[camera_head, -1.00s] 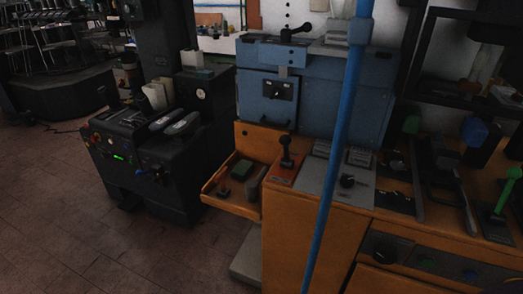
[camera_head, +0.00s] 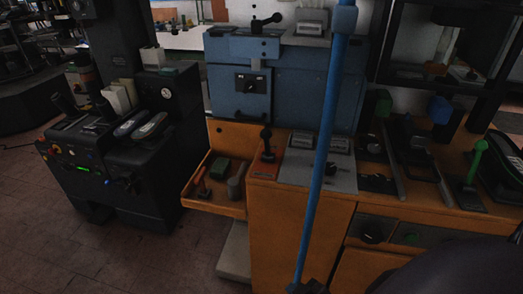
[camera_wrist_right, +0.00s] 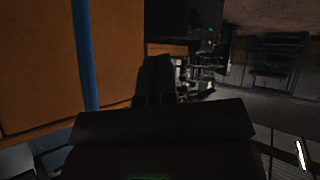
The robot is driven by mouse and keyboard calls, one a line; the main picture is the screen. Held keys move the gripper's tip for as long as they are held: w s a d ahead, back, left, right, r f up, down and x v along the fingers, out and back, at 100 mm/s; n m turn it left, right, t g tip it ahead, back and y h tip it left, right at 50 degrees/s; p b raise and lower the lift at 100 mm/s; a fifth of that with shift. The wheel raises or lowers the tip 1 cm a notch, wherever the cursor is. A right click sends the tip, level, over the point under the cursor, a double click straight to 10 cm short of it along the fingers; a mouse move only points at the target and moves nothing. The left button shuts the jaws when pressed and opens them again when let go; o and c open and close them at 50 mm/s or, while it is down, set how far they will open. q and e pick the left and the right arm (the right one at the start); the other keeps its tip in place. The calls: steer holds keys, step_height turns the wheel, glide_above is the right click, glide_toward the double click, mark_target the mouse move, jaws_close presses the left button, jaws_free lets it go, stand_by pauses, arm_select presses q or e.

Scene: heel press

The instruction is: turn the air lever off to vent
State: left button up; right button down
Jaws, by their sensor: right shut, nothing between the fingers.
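The black heel press (camera_head: 150,165) stands at the left in the head view, with a round gauge, coloured buttons and a lit green display on it. A small blue handle (camera_head: 129,181) sticks out low on its front; it may be the air lever, but its setting is too small to read. My right gripper (camera_head: 312,286) shows dark at the bottom edge, near the foot of the blue pole and well away from the press. In the right wrist view its fingers (camera_wrist_right: 155,82) are together and empty. My left gripper is out of view.
An orange bench (camera_head: 275,230) with levers and an open drawer (camera_head: 212,203) stands to the right of the press. A blue pole (camera_head: 322,165) rises in front of it. A blue cabinet (camera_head: 285,90) sits on the bench. The brick floor (camera_head: 110,255) at lower left is clear.

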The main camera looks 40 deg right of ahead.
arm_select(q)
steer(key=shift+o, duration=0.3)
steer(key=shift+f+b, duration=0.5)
arm_select(e)
steer(key=w+d+r+n+h, duration=0.2)
steer(key=w+n+h, duration=0.4)
steer(key=w, duration=0.8)
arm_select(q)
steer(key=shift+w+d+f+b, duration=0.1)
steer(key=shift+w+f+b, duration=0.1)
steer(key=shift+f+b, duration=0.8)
arm_select(e)
steer(key=w+a+r+m+h, duration=0.1)
steer(key=w+r+h, duration=0.3)
steer(key=r+h, duration=0.2)
steer(key=w+a+r+m+h, duration=0.2)
steer(key=w+r+h, duration=0.2)
steer(key=r+h, duration=0.3)
step_height(320, 180, up, 3)
steer(key=shift+f, duration=0.1)
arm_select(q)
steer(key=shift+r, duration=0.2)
arm_select(e)
steer(key=shift+w+d, duration=0.1)
glide_toward(265, 143)
steer(key=x, duration=0.6)
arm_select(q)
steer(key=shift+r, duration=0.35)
arm_select(e)
steer(key=shift+x, duration=0.8)
